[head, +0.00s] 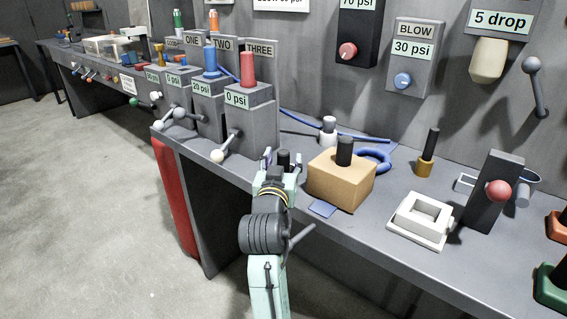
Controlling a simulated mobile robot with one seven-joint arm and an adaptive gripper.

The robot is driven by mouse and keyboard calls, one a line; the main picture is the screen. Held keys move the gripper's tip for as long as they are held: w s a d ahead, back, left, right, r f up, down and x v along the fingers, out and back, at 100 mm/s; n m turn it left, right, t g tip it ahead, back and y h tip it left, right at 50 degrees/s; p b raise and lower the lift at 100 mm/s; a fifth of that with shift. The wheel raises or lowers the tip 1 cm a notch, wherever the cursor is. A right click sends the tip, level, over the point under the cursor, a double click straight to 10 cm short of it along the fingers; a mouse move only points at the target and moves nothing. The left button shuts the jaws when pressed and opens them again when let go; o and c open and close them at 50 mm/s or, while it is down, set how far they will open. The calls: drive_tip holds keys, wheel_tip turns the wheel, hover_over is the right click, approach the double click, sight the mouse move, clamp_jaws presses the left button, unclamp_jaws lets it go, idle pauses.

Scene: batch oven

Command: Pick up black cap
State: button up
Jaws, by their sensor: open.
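My gripper (281,160) is open above the bench's front part, left of the cardboard box. A small black cylinder (283,157), which may be the black cap, shows between its two fingers. Its lower part is hidden by my gripper, and I cannot tell whether the fingers touch it. Another black cylinder (344,150) stands upright on top of the cardboard box (343,187). A third black piece (432,140) sits upright on a brass base (424,168) farther right. I cannot tell for certain which is the cap.
Grey valve blocks (250,125) with levers stand left of my gripper. A blue chip (322,209) lies before the box. A white square fixture (421,219) and a dark upright block with a red knob (498,191) stand to the right. Blue hose (380,158) lies behind the box.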

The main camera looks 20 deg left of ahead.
drive_tip(key=shift+w, duration=0.1)
clamp_jaws()
idle(0.6)
